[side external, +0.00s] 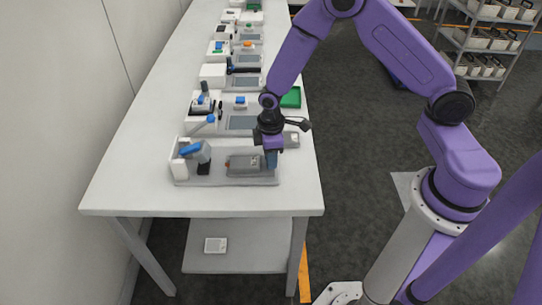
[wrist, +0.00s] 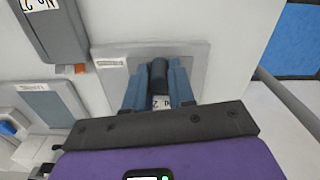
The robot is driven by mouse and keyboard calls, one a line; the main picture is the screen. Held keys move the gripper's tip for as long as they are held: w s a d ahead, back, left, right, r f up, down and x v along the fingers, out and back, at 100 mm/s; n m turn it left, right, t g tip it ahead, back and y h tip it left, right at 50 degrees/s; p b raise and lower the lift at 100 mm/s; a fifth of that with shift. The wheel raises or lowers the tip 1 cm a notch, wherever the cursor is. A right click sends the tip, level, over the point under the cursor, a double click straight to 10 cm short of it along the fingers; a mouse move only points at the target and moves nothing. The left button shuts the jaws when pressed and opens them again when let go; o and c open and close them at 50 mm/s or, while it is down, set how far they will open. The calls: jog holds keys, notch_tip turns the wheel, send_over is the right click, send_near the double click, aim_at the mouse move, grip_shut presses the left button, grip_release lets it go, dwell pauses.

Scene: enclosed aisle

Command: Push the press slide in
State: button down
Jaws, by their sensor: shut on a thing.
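My gripper (wrist: 157,85) points down over a grey plate (wrist: 107,88) in the wrist view. Its two blue fingers are closed about a dark, round-ended part (wrist: 158,72) with a white label below it. This part may be the press slide's handle; I cannot tell for sure. In the side view my gripper (side external: 272,160) is low at the right end of the nearest station, beside a grey block (side external: 245,163). The arm and fingers hide the held part there.
The nearest station's base (side external: 210,180) also carries a blue-topped lever (side external: 190,147) at its left. Several more stations line the white table (side external: 130,180) behind it. The table's front edge is clear. Shelves (side external: 490,40) stand at the far right.

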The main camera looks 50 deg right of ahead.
aim_at(251, 161)
jog(key=shift+w+a, duration=1.9)
jog(key=shift+a, duration=0.05)
jog(key=c, duration=0.9)
grip_release()
jog(key=shift+c, duration=0.2)
notch_tip(251, 161, up, 18)
jog(key=shift+f, duration=0.25)
